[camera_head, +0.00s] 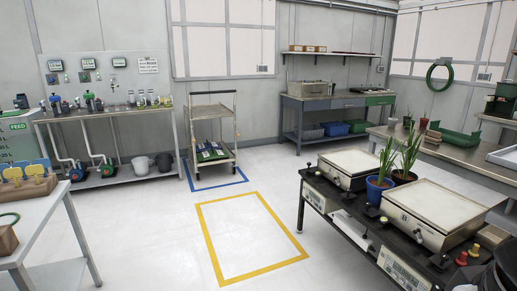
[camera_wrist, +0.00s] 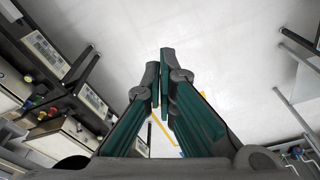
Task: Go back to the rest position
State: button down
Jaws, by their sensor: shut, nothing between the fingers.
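My gripper (camera_wrist: 159,68) shows in the wrist view with its green-padded fingers together and nothing held between them. Pale floor lies beyond the fingertips. In the head view my gripper cannot be made out. A blue pot (camera_head: 377,194) with a leafy green plant stands upright on the dark bench at the right. A brown pot (camera_head: 404,177) with a similar plant stands beside it. Both pots are between two scales, the far scale (camera_head: 350,164) and the near scale (camera_head: 434,207), whose plates look empty.
Yellow (camera_head: 252,193) and blue floor outlines mark open floor in the middle. A trolley (camera_head: 212,130) with bags stands in the blue one. A white table (camera_head: 40,222) is at the left. A workbench (camera_head: 337,105) stands at the back, and another table (camera_head: 455,150) at the right.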

notch_tip(320, 180, up, 21)
jog(key=s+t+p, duration=0.1)
jog(key=t+p, duration=0.1)
jog(key=p, duration=1.5)
jog(key=shift+s+d+f+t+p, duration=0.15)
jog(key=shift+s+d+t+p, duration=0.15)
jog(key=shift+s+p, duration=0.1)
jog(key=shift+w, duration=0.1)
